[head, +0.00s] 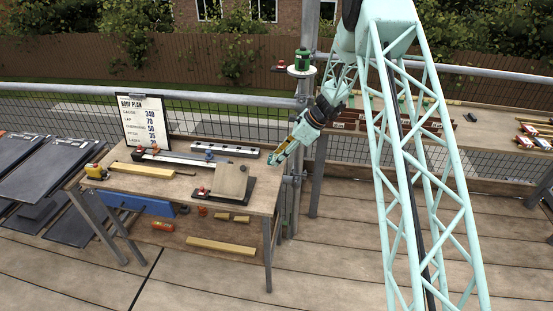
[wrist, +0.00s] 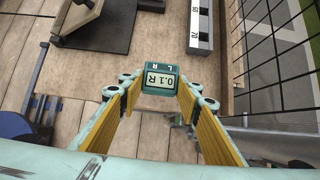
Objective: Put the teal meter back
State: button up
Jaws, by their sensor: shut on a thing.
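The teal meter (wrist: 161,77) is a small box with a pale display, seen in the wrist view between the tips of my gripper (wrist: 160,88). The yellow-padded fingers are shut on it. In the head view my gripper (head: 281,160) is at the right end of the workbench (head: 262,202), pointing down and left. The meter is too small to make out clearly there. In the wrist view it appears in front of the bench's wooden top, near its edge; its height above the wood is hard to tell.
A wooden board (head: 231,181) on a black base lies left of my gripper. A grey slotted rail (head: 225,150) lies behind it. A metal post (head: 299,125) and mesh fence stand close on the right. A clipboard (head: 144,120) stands at the bench's back left.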

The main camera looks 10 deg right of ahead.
jog(key=shift+w+f, duration=0.15)
jog(key=shift+w, duration=1.65)
jog(key=shift+f, duration=1.75)
jog(key=shift+f+b, duration=0.15)
jog(key=shift+b, duration=0.2)
jog(key=o, duration=0.9)
jog(key=shift+o, duration=0.2)
jog(key=shift+d+r, duration=0.15)
jog(key=shift+r, duration=0.2)
jog(key=p+v, duration=0.1)
jog(key=v, duration=1)
jog(key=shift+d+r, duration=0.15)
jog(key=shift+r, duration=0.05)
